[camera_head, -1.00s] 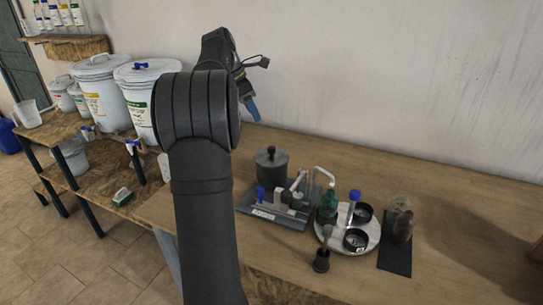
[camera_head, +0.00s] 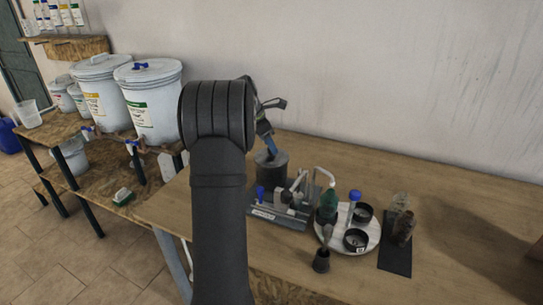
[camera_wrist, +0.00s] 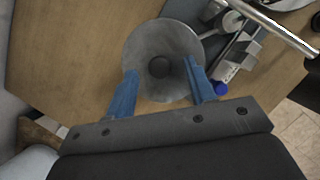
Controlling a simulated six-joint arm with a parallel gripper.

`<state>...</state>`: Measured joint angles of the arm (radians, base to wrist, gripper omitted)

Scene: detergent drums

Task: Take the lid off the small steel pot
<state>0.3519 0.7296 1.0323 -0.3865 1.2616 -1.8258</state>
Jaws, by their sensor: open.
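The small steel pot (camera_head: 271,170) stands on the wooden table, beside the grey tray. In the wrist view its round grey lid (camera_wrist: 148,45) is seen from above, with a dark knob (camera_wrist: 159,67) at its middle. The lid looks seated on the pot. My gripper (camera_wrist: 160,76) is open and empty, its blue fingers to either side of the knob in that picture. In the head view my gripper (camera_head: 268,147) is just above the pot and hides part of the lid. I cannot tell the exact height between fingertips and knob.
A grey tray (camera_head: 262,213) with a blue-capped bottle and fittings lies close in front of the pot. A round white tray (camera_head: 368,240) holds a green bottle, a blue-capped tube and black rings. White drums (camera_head: 150,105) stand at left. The table's back right is clear.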

